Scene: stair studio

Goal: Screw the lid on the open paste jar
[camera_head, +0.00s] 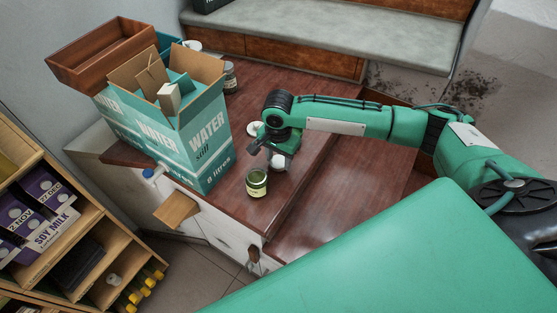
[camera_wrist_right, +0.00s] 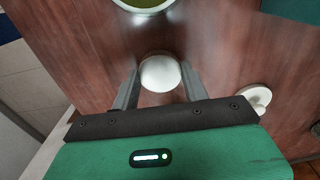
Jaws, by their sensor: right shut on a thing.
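The open paste jar (camera_head: 257,185), with green paste inside, stands upright on the reddish-brown wooden top. Its rim and paste also show at the top edge of the right wrist view (camera_wrist_right: 143,4). My right gripper (camera_head: 277,157) points down behind and slightly right of the jar. It is shut on a smooth white round lid (camera_wrist_right: 160,73), held between both fingers; the lid also shows in the head view (camera_head: 279,163). The lid is beside the jar, apart from it. Whether the lid touches the wood is unclear. My left gripper is out of view.
A white round piece (camera_wrist_right: 256,98) lies near the gripper. A grey-capped jar (camera_head: 230,77) stands behind. The wood right of the gripper (camera_head: 345,165) is clear.

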